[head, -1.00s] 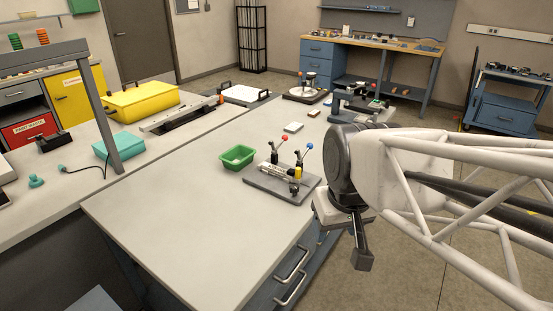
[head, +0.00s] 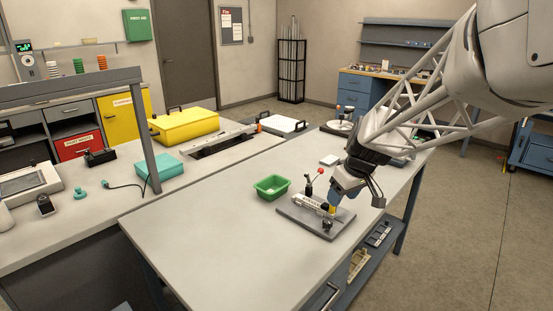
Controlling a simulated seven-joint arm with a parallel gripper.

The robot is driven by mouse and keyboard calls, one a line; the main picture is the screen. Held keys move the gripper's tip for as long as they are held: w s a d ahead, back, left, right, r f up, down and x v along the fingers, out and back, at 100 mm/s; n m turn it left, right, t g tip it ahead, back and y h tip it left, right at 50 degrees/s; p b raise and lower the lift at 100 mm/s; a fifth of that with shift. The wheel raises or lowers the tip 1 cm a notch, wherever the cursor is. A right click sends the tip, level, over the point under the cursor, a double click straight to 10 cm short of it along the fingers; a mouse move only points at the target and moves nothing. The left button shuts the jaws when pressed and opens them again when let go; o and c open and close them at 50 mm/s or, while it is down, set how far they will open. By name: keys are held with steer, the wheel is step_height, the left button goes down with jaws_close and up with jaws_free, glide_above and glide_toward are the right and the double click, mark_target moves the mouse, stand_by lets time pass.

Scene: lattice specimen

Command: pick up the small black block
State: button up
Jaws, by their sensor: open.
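A grey fixture plate (head: 290,213) lies on the near bench. It carries a pale lattice specimen (head: 312,206), a red-knobbed clamp (head: 310,186), a yellow part (head: 333,209) and a small dark item (head: 327,226) at its front right. This item may be the small black block; it is too small to be sure. My gripper (head: 357,198) is open, above the plate's right end. One dark finger hangs at the right; the other overlaps the clamp area. The blue-knobbed clamp is largely hidden behind my gripper.
A green bin (head: 271,188) stands left of the plate. A small pale box (head: 329,160) lies farther back. The bench top (head: 210,230) is clear at the front left. A grey post (head: 148,140) and teal case (head: 159,167) stand on the left bench.

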mark_target(326, 206)
steer(key=w+d+f+n, duration=0.1)
steer(key=w+d+f, duration=0.1)
steer(key=w+f, duration=0.2)
steer(key=w+d+f+n, duration=0.2)
steer(key=w+f, duration=0.3)
steer(key=w, duration=0.6)
steer(key=shift+w+y, duration=0.2)
steer(key=shift+y, duration=0.2)
steer(key=shift+d, duration=0.1)
steer(key=shift+x, duration=1.25)
steer(key=shift+f, duration=0.1)
steer(key=shift+x, duration=2.5)
steer(key=shift+w, duration=0.1)
steer(key=c, duration=1)
